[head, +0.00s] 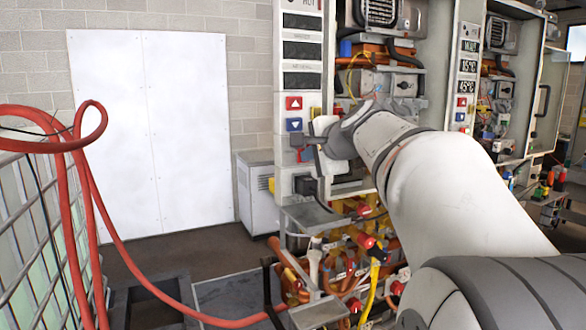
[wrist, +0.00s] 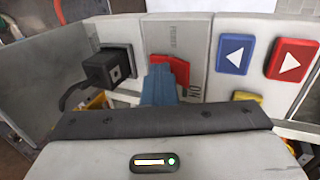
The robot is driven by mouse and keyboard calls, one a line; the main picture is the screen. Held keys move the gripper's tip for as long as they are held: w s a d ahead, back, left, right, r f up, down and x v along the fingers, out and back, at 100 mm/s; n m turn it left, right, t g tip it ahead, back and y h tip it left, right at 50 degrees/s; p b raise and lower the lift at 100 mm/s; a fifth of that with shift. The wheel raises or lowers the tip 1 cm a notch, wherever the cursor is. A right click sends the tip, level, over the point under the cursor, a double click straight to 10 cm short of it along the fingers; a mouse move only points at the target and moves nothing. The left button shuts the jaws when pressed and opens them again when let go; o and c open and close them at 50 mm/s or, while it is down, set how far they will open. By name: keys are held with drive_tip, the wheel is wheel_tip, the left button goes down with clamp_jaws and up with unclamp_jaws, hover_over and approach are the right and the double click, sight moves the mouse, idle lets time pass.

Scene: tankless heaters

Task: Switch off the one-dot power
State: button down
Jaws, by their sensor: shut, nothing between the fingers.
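A red power rocker switch (wrist: 177,66) sits on the white front panel (wrist: 218,60) of the near heater, with "POWER" and "ON" lettering beside it. My gripper (wrist: 160,72) is shut and empty, with its blue-grey fingertips at the switch, covering part of it. I cannot tell whether they touch it. In the head view my gripper (head: 301,142) is at the lower part of this panel, below the red up button (head: 293,102) and blue down button (head: 294,124). The near panel's displays (head: 302,50) look dark. I cannot make out any dot marking.
A black square knob or plug (wrist: 110,68) stands out beside the switch. A yellow button (wrist: 247,95) is on its other side. A second heater (head: 467,70) with lit displays stands to the right. Pipes and valves (head: 350,260) crowd below. A red hose (head: 130,262) loops at left.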

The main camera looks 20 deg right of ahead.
drive_tip(key=shift+d, duration=0.25)
drive_tip(key=shift+r, duration=0.1)
drive_tip(key=shift+w+r+p, duration=0.1)
drive_tip(key=shift+r+p, duration=0.7)
drive_tip(key=shift+p, duration=0.05)
drive_tip(key=shift+r, duration=0.15)
drive_tip(key=shift+s+r, duration=0.1)
drive_tip(key=shift+s, duration=0.1)
drive_tip(key=r+v, duration=0.1)
drive_tip(key=v, duration=1.2)
drive_tip(key=shift+b, duration=0.4)
drive_tip(key=shift+r, duration=0.15)
